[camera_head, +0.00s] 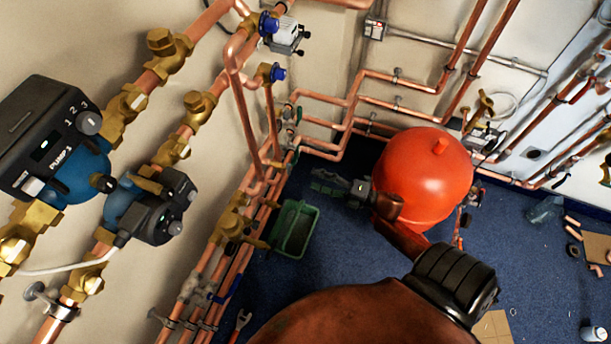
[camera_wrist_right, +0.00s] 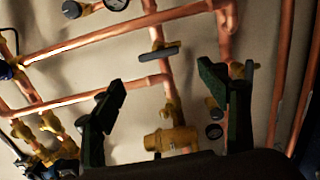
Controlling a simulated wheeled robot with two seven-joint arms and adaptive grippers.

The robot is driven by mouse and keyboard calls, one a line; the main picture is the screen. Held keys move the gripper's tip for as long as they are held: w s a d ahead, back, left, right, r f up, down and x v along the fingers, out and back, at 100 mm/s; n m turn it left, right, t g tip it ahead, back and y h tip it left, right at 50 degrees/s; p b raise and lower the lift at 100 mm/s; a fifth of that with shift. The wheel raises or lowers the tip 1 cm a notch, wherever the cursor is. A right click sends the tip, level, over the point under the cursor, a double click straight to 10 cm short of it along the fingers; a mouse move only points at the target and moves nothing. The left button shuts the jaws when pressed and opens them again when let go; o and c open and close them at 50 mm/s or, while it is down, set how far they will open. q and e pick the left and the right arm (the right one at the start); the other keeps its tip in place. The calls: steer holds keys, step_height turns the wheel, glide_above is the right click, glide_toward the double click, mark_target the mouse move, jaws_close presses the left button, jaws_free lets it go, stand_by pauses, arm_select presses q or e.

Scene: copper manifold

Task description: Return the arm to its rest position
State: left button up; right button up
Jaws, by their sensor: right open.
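My right gripper (camera_head: 327,183) shows near the middle of the head view, its dark green fingers pointing left, in front of the red round vessel's left side. My own brown arm comes up from the bottom and partly covers the vessel. In the right wrist view the gripper (camera_wrist_right: 162,82) has its two fingers spread wide. No object is between them; copper pipes and brass fittings show behind. My left gripper is not in view.
The red vessel (camera_head: 425,175) stands close beside my right forearm. A green tray (camera_head: 294,230) is on the blue carpet, left of it. Copper pipes (camera_head: 240,110) and a pump (camera_head: 50,140) line the left wall. More pipes (camera_head: 560,125) run at right.

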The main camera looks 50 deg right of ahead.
steer(key=shift+s+d, duration=0.15)
steer(key=shift+s, duration=0.3)
stand_by(0.3)
